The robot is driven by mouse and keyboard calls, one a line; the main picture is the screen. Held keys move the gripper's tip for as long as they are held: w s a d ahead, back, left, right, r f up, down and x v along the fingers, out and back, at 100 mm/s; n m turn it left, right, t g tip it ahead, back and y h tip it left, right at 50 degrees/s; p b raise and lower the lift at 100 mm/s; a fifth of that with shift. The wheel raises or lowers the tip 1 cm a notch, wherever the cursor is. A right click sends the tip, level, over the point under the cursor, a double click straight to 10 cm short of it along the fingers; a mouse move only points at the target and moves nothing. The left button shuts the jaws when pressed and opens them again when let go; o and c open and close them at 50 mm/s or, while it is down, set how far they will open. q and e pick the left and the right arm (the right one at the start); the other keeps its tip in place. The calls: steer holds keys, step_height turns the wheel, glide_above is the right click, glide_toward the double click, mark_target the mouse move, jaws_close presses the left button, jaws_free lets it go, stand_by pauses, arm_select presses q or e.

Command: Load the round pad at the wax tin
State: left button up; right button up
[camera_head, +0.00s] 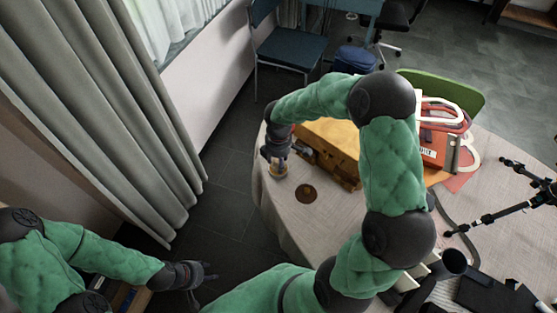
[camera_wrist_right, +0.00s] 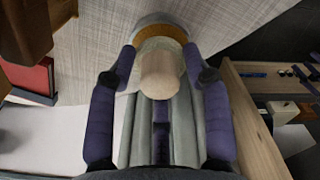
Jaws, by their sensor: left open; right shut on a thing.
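The wax tin (camera_head: 279,175), with a pale metal rim and amber wax, is on the near left part of the table. It also shows in the right wrist view (camera_wrist_right: 154,31). My right gripper (camera_head: 276,160) is shut on the round pad (camera_wrist_right: 160,60), a cream disc with a stubby cylindrical grip. The pad's face overlaps the amber wax; whether it touches is hard to tell. In the head view my fingers mostly hide the pad. My left gripper (camera_head: 203,277) is open and empty, off the table at lower left.
A brown disc (camera_head: 306,193) lies on the table (camera_head: 300,225) beside the tin. A yellow-brown case (camera_head: 332,145) stands behind, with a red-and-white bag (camera_head: 434,147) further right. A black tripod (camera_head: 500,211) lies at right. The table's left edge is close to the tin.

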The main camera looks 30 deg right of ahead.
steer(key=shift+f, duration=0.5)
stand_by(0.4)
steer(key=shift+f, duration=0.1)
stand_by(1.2)
steer(key=shift+r+p, duration=3)
steer(key=shift+r, duration=0.65)
steer(key=shift+f, duration=0.1)
